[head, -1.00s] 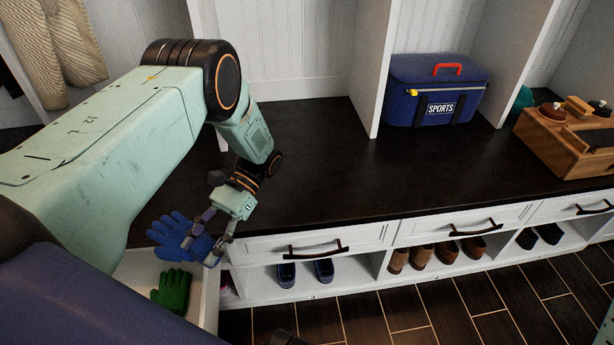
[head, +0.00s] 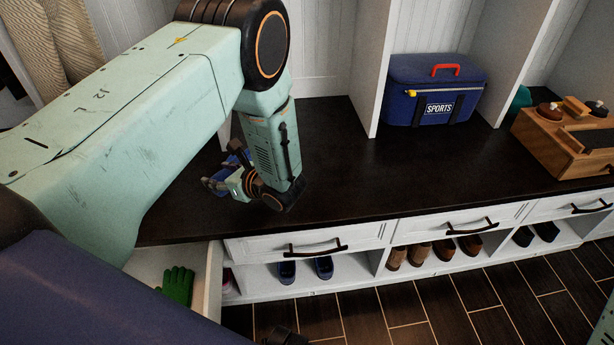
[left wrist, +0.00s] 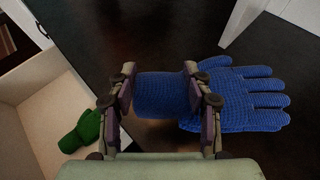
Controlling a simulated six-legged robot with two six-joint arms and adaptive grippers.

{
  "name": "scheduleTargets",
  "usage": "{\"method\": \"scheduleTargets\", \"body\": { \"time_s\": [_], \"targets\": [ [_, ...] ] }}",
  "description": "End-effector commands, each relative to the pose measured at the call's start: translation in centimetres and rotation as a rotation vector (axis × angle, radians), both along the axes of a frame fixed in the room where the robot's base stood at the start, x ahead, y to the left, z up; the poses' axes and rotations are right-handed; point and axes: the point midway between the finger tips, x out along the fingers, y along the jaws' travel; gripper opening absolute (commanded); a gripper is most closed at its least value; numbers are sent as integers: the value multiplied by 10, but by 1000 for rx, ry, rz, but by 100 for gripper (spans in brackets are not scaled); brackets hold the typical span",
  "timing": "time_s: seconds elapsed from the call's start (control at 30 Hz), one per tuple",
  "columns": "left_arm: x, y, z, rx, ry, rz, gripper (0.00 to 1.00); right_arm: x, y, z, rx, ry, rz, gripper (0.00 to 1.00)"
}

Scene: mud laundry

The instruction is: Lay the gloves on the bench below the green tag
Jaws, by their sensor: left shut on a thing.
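My left gripper (head: 222,182) is shut on the blue gloves (left wrist: 240,98), over the black bench top (head: 330,165). In the left wrist view my left gripper (left wrist: 160,92) has the cuff between its fingers, and the blue fingers spread to the right. In the head view only a bit of the blue gloves (head: 238,159) shows beside my arm. A green glove (head: 176,285) lies in an open drawer; it also shows in the left wrist view (left wrist: 82,132). I see no green tag; my arm hides part of the back wall.
The open drawer (head: 213,285) sticks out at the bench's left front. White dividers (head: 362,70) stand on the bench. A blue sports bag (head: 435,90) and a wooden box (head: 560,150) stand to the right. The bench middle is clear. Shoes sit below.

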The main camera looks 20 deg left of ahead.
Motion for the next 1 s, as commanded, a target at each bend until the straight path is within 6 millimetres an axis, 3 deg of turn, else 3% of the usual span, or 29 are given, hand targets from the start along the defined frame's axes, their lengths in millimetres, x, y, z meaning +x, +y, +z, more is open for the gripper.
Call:
{"method": "scheduleTargets", "body": {
  "time_s": [0.2, 0.33, 0.47, 0.73, 1.0],
  "targets": [
    [44, -36, 5, 1, -1, -280, 18, 0, 0, 6, 0, 0, 0, 65],
    [58, -51, 5, 1, -2, -374, 18, 0, 0, 7, 0, 0, 0, 65],
    [63, -58, -2, 1, 0, -414, 18, 0, 0, 4, 0, 0, 0, 65],
    [64, -59, -50, 1, -1, -416, 18, 0, 0, -15, 0, 0, 0, 65],
    [64, -58, -69, 2, -2, -414, 18, 0, 0, -22, 0, 0, 0, 65]
  ]
}}
